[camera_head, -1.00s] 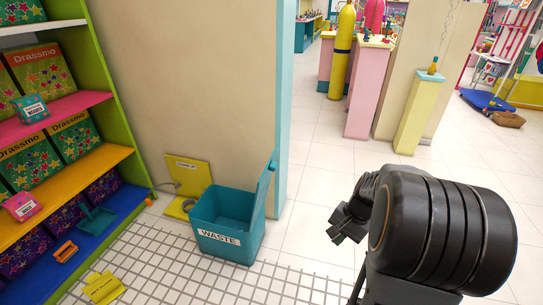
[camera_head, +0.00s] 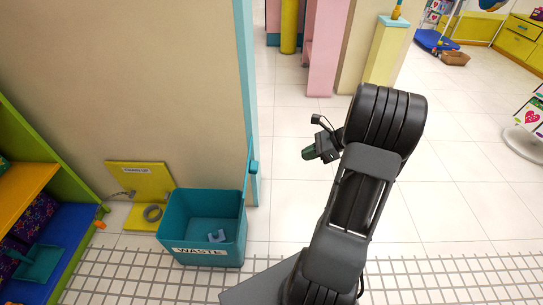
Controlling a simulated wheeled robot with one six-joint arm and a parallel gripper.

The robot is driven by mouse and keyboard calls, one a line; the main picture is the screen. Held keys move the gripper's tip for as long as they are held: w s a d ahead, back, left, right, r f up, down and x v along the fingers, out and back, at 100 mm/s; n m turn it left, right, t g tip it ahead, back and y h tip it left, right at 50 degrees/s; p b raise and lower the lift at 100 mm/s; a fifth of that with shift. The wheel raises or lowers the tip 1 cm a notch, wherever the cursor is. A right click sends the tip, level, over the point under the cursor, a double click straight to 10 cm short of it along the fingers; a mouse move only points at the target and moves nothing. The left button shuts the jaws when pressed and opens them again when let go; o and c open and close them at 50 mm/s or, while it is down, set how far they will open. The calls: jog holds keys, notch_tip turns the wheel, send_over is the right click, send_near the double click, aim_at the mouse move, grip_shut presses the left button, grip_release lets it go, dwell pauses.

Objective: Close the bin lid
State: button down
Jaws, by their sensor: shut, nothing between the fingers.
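The teal waste bin (camera_head: 175,232) stands on the floor against the wall's end, with a "WASTE" label on its front. Its lid (camera_head: 250,168) is open, standing up along the bin's right side and seen nearly edge-on. A small blue-grey object (camera_head: 217,236) lies inside on the bin's bottom. My gripper (camera_head: 310,154) is shut and empty, in the air to the right of the lid and apart from it. My arm reaches up from the bottom of the view.
A yellow wall unit (camera_head: 140,178) with a grey ring is behind the bin at left. A green shelf with a blue lower board (camera_head: 62,238) and a teal dustpan (camera_head: 40,262) stands at far left. A grid mat (camera_head: 100,275) covers the front floor.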

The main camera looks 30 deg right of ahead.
jog(key=w+a+f+b, duration=0.1)
jog(key=w+a+f, duration=0.1)
jog(key=a, duration=0.4)
jog(key=w+a+f+b, duration=0.2)
jog(key=w+a+f, duration=0.1)
jog(key=a, duration=0.3)
jog(key=shift+w+f, duration=0.15)
jog(key=shift+w, duration=0.6)
